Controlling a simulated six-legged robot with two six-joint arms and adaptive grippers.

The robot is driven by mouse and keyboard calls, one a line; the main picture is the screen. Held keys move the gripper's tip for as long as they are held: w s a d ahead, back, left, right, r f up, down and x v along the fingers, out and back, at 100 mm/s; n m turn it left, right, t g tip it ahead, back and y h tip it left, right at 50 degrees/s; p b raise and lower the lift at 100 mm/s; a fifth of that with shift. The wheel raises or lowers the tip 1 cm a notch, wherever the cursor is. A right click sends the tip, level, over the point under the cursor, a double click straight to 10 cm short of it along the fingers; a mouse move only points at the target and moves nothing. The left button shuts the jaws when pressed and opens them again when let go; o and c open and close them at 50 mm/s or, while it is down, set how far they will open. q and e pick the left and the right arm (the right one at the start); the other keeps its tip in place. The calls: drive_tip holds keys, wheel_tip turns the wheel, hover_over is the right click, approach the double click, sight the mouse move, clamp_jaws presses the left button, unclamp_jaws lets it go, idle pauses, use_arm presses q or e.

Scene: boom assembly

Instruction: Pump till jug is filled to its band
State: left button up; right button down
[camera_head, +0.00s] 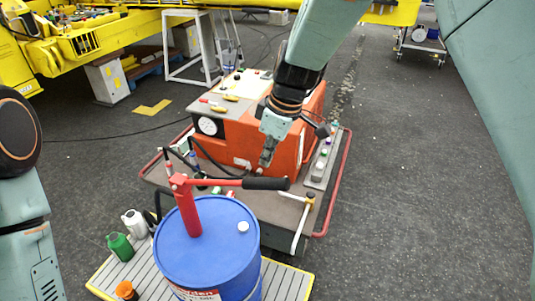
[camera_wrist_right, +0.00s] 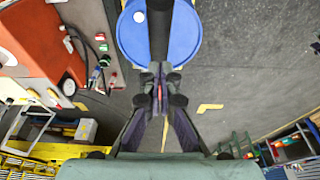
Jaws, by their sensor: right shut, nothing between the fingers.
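A blue drum (camera_head: 215,262) stands with a red hand pump (camera_head: 187,208) upright on its lid. The pump's lever ends in a black grip (camera_head: 266,183) that points right, roughly level. My right gripper (camera_head: 266,166) is shut and empty, just above the black grip. In the right wrist view the shut fingertips (camera_wrist_right: 159,82) are near the end of the dark grip (camera_wrist_right: 160,30), over the drum (camera_wrist_right: 187,38); I cannot tell if they touch. A white container (camera_head: 134,223), possibly the jug, stands left of the drum; its band and level cannot be made out. My left gripper is out of view.
A green bottle (camera_head: 120,246) and an orange-topped item (camera_head: 126,290) stand left of the drum. An orange machine (camera_head: 238,142) on a red-railed cart (camera_head: 334,190) is behind. Open floor (camera_head: 420,170) lies to the right.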

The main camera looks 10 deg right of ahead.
wheel_tip(320, 180, down, 20)
drive_tip(key=b, duration=1.4)
wheel_tip(320, 180, up, 20)
drive_tip(key=p, duration=1.5)
drive_tip(key=shift+r, duration=0.1)
wheel_tip(320, 180, down, 20)
drive_tip(key=b, duration=1.5)
wheel_tip(320, 180, up, 20)
drive_tip(key=p, duration=1.5)
